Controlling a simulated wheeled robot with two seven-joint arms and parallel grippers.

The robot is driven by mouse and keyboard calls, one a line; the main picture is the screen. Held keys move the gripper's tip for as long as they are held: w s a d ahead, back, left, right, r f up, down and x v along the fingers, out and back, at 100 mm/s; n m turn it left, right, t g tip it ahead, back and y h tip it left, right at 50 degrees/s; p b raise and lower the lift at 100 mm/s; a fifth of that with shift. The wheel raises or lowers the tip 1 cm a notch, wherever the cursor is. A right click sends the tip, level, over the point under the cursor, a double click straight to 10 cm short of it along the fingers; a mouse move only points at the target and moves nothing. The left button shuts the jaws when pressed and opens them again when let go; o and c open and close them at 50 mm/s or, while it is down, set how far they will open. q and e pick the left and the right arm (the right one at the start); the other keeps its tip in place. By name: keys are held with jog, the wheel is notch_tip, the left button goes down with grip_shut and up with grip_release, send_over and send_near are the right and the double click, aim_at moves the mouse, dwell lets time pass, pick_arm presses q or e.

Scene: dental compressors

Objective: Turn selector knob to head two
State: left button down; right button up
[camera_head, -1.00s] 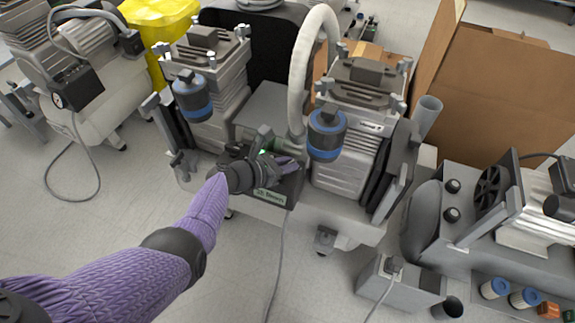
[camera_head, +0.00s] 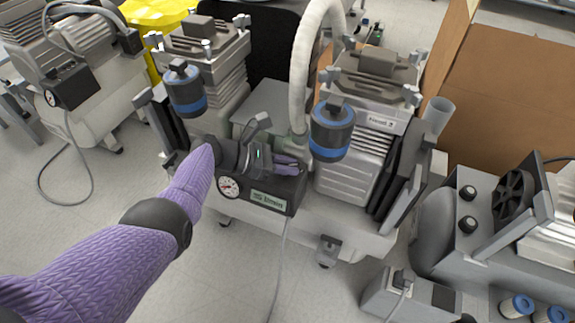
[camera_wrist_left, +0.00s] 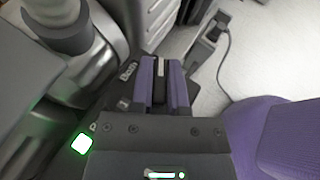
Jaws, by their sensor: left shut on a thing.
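The dark control box (camera_head: 235,204) of the middle compressor carries a round gauge (camera_head: 229,187) and a green label on its front. My left gripper (camera_head: 288,163) reaches over the top of this box from the left. In the left wrist view, its two purple fingers (camera_wrist_left: 163,84) are shut on the selector knob (camera_wrist_left: 159,68), a dark knob with a white pointer line. A "Both" marking shows on the panel just left of the fingers. In the head view the gripper hides the knob. The other position markings are hidden or too small to read. My right gripper is not in view.
Two blue-banded filter canisters (camera_head: 331,130) (camera_head: 184,90) and a thick pale hose (camera_head: 305,70) stand close around the gripper. A cable hangs down from the box. Other compressors stand left and right, and a cardboard box (camera_head: 510,90) is behind. The floor in front is clear.

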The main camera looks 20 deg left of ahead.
pick_arm(q)
jog(key=c, duration=0.6)
grip_release()
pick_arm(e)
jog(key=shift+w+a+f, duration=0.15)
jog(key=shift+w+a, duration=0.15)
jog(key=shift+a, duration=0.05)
pick_arm(q)
jog(key=v, duration=0.1)
jog(key=p+v, duration=0.1)
jog(key=shift+a+r, duration=0.2)
jog(key=shift+r, duration=0.25)
jog(key=p+v, duration=0.2)
jog(key=v, duration=0.5)
jog(key=shift+f, duration=0.15)
jog(key=shift+s+a, duration=0.1)
jog(key=shift+s, duration=0.05)
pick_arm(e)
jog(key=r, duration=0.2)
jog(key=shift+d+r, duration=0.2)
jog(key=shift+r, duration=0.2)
